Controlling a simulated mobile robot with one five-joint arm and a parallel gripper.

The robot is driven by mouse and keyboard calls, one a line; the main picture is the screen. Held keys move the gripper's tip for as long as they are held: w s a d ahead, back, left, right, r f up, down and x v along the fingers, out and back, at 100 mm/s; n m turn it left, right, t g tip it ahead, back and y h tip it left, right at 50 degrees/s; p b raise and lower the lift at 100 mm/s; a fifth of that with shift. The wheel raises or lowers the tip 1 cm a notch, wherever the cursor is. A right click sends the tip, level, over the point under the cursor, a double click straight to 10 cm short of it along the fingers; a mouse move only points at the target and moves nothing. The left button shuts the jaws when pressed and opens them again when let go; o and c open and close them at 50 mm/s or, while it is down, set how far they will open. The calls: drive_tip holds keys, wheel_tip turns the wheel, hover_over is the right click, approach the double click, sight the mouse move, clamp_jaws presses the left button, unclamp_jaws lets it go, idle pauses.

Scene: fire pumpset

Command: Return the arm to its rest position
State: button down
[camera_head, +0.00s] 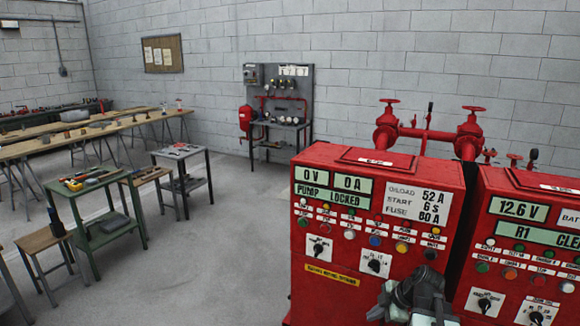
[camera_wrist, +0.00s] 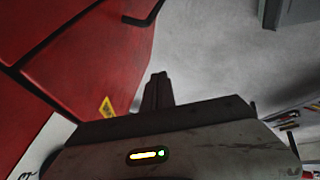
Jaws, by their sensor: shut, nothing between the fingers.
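My gripper (camera_wrist: 157,88) shows in the wrist view as a dark pair of fingers pressed together, with nothing between them. Its grey housing with a small lit indicator fills the bottom of that view. In the head view, part of my arm rises at the bottom right, in front of the red pump control cabinet (camera_head: 340,240). The cabinet's left display reads "PUMP LOCKED". In the wrist view a red surface (camera_wrist: 90,50) lies to the left of the fingers. I cannot tell the gap between my gripper and this surface.
A second red cabinet (camera_head: 500,270) stands close on the right. Red valves and pipes (camera_head: 428,132) are behind. A green trolley (camera_head: 100,232), a small table (camera_head: 182,152) and long workbenches (camera_head: 80,132) stand on the left. The grey floor (camera_head: 225,250) between is clear.

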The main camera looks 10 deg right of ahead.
drive_tip(key=s+a+f+m+g+h, duration=0.1)
drive_tip(key=s+a+m+g+h, duration=0.1)
drive_tip(key=a+m, duration=0.6)
drive_tip(key=s+a+f+m+g+h, duration=0.2)
drive_tip(key=a+m, duration=0.6)
drive_tip(key=a, duration=0.3)
drive_tip(key=shift+a+f+g, duration=0.15)
drive_tip(key=shift+a+g, duration=0.15)
drive_tip(key=shift+g, duration=0.1)
drive_tip(key=shift+s, duration=0.1)
